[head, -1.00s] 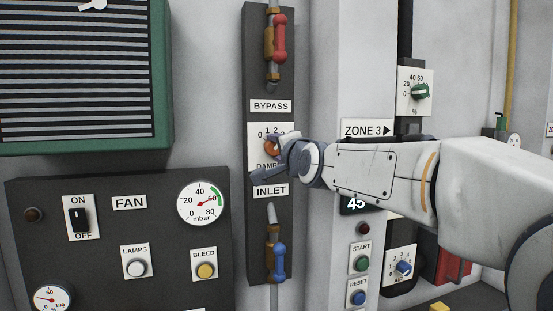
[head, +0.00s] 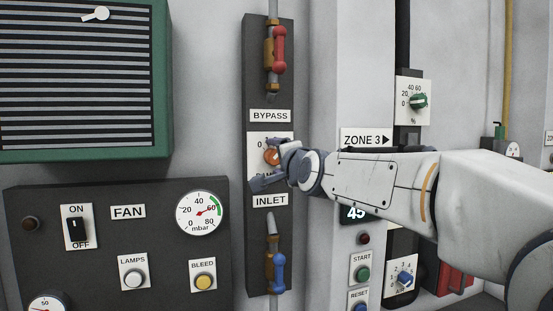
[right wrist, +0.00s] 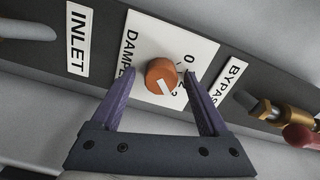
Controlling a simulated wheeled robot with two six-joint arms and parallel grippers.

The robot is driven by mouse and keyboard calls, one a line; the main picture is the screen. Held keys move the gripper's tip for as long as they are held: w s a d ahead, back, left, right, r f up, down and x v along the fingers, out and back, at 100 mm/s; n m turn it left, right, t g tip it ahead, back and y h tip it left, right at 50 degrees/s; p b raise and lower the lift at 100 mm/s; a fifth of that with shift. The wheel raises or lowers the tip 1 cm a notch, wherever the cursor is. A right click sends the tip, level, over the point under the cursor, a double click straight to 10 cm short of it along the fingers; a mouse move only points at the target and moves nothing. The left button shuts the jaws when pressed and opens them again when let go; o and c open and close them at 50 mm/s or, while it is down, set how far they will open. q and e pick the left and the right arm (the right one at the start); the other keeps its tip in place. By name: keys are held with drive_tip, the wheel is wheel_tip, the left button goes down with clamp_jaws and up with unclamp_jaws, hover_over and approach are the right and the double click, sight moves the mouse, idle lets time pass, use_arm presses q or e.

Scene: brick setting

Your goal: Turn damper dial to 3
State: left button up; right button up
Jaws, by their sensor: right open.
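The damper dial is an orange round knob (head: 271,156) on a white plate (head: 256,140) between the BYPASS and INLET labels. My right gripper (right wrist: 160,75) is open, with one dark finger on each side of the knob; the right wrist view shows small gaps. In that view the knob (right wrist: 160,73) has a white pointer mark aimed down-right, toward the 2 and 3 end of the scale. The right finger partly hides the numbers, so the exact reading is unclear. In the head view my gripper (head: 270,165) covers part of the plate. My left gripper is out of view.
A red-handled valve (head: 279,48) is above the dial and a blue-handled valve (head: 278,272) below. The fan panel (head: 105,255) is at left. A grey wall edge with the ZONE 3 sign (head: 366,139) stands right of the dial, behind my arm.

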drive_tip(key=shift+s, duration=0.1)
drive_tip(key=v, duration=1)
drive_tip(key=shift+s+d, duration=0.1)
